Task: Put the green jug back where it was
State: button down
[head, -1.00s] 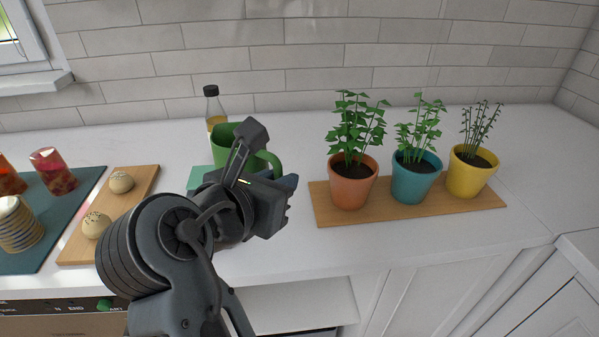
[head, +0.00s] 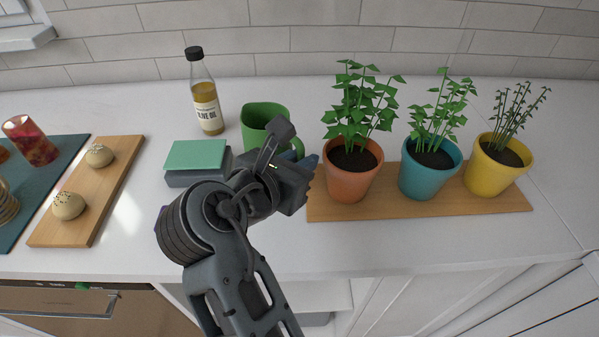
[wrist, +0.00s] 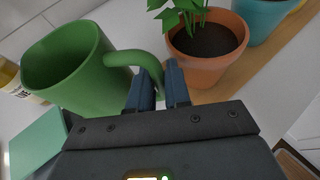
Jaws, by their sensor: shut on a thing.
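The green jug (head: 262,116) is upright between the oil bottle and the potted plants in the head view, partly hidden by my gripper (head: 298,165). In the wrist view the jug (wrist: 72,68) shows at the left with its handle reaching right to the fingers. My gripper (wrist: 158,88) is shut on the jug's handle. I cannot tell whether the jug's base touches the counter.
A box with a green top (head: 196,155) lies left of the jug, and an oil bottle (head: 206,95) stands behind it. A terracotta pot (head: 350,184) on a wooden board (head: 420,208) is close on the right. A bun board (head: 100,205) lies left.

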notch_tip(320, 180, down, 3)
jog(key=c, duration=1.1)
grip_release()
jog(key=b+v, duration=0.1)
jog(key=v, duration=1.1)
jog(key=shift+a, duration=0.1)
